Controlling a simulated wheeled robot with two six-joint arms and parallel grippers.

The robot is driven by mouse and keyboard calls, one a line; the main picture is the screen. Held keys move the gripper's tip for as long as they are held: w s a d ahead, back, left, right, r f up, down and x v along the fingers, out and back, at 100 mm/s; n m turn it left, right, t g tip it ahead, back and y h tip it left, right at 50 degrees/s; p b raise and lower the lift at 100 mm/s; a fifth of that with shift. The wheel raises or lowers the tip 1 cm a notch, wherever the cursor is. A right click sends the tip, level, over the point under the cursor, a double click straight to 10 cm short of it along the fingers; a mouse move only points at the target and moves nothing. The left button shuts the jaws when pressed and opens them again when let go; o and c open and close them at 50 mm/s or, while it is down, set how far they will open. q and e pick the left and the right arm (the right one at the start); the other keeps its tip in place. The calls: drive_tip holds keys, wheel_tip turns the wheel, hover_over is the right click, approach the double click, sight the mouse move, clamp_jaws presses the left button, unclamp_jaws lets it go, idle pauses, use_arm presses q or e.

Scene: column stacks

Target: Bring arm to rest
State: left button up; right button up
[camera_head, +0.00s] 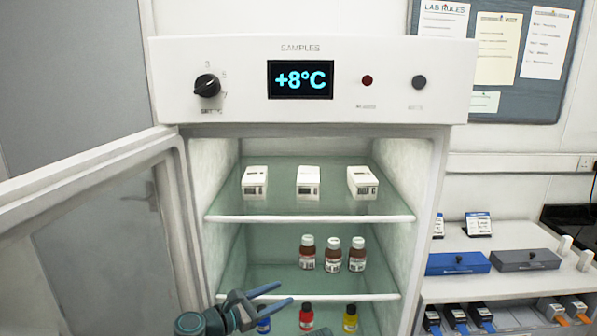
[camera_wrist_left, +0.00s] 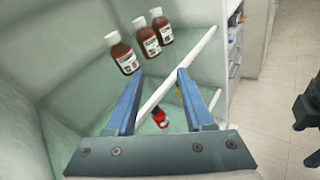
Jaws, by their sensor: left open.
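My left gripper (camera_head: 284,294) is open at the lower front of the sample fridge (camera_head: 165,80), level with the lower shelf's edge. Its blue fingers are apart and nothing is between them; they also show in the left wrist view (camera_wrist_left: 160,76). A blue-labelled bottle (camera_head: 263,325) is partly hidden behind the gripper. A red bottle (camera_head: 306,317) and a yellow bottle (camera_head: 350,318) stand to its right below the lower shelf. The red one shows beyond the fingers in the wrist view (camera_wrist_left: 160,118).
Brown bottles (camera_head: 332,254) stand on the lower shelf (camera_head: 270,272). White boxes (camera_head: 308,182) stand on the upper shelf (camera_head: 300,218). The open glass door (camera_head: 90,165) is at left. A bench (camera_head: 520,235) with a blue case (camera_head: 457,263) and a grey case (camera_head: 525,260) is at right.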

use_arm(q)
drive_tip(key=s+f+m+g+y, duration=0.4)
drive_tip(key=s+f+m+g, duration=0.15)
drive_tip(key=f+m, duration=0.65)
drive_tip(key=s+a+f+m+g+y, duration=0.5)
drive_tip(key=s+a+f+m+y, duration=0.15)
drive_tip(key=a+m+y, duration=0.4)
drive_tip(key=s+d+r+m+p, duration=0.2)
drive_tip(key=s+d+m+p, duration=0.1)
drive_tip(key=d, duration=0.7)
drive_tip(key=s+m+h, duration=0.1)
drive_tip(key=s, duration=0.1)
drive_tip(key=shift+s+r, duration=0.3)
drive_tip(key=shift+r, duration=0.1)
drive_tip(key=shift+m+g, duration=0.25)
